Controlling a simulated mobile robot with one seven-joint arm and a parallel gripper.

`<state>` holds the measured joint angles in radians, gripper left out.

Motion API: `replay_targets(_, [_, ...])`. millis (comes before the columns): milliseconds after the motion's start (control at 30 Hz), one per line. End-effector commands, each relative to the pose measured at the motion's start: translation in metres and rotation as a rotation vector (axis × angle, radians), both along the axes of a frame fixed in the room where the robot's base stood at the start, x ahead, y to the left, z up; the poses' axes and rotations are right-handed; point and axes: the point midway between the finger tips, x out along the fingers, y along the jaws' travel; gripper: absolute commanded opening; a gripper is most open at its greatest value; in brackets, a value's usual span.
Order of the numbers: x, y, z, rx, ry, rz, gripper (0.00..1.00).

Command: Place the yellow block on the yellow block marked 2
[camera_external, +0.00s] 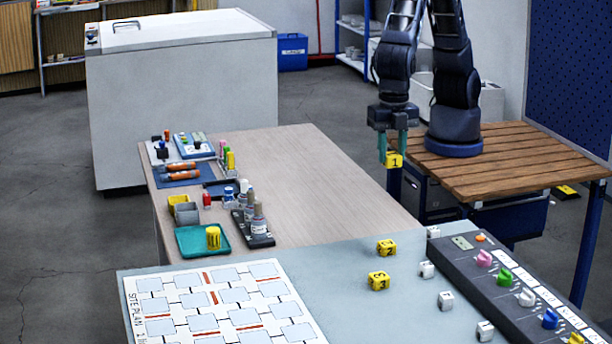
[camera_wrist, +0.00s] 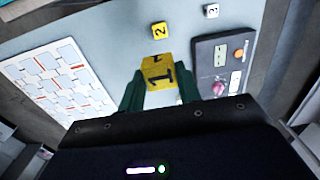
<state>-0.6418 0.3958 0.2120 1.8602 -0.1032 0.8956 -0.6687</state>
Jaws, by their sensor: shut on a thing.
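My gripper (camera_external: 393,146) is shut on a yellow block marked 1 (camera_external: 394,160) and holds it in the air near the wooden table. The held block (camera_wrist: 157,73) also shows between the green fingers of my gripper (camera_wrist: 160,88) in the wrist view. The yellow block marked 2 (camera_external: 386,247) sits on the grey-blue table top, apart from the held block and nearer the external camera. In the wrist view the block marked 2 (camera_wrist: 159,31) shows just beyond the held block.
A yellow block marked 3 (camera_external: 379,280) sits close to the block marked 2. Several white cubes (camera_external: 445,300) stand between these and the dark control panel (camera_external: 510,285). The site plan board (camera_external: 225,310) lies at left. A green tray (camera_external: 194,243) is on the beige table.

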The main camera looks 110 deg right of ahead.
Motion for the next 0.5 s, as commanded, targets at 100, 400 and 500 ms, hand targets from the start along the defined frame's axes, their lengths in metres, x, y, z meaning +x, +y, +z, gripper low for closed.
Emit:
replay_targets(100, [-0.002, -0.003, -0.014, -0.003, 0.002, 0.000, 0.12])
replay_targets(400, [-0.002, -0.003, -0.078, -0.004, 0.004, 0.000, 0.12])
replay_targets(500, [-0.001, -0.002, -0.099, -0.004, 0.003, -0.001, 0.12])
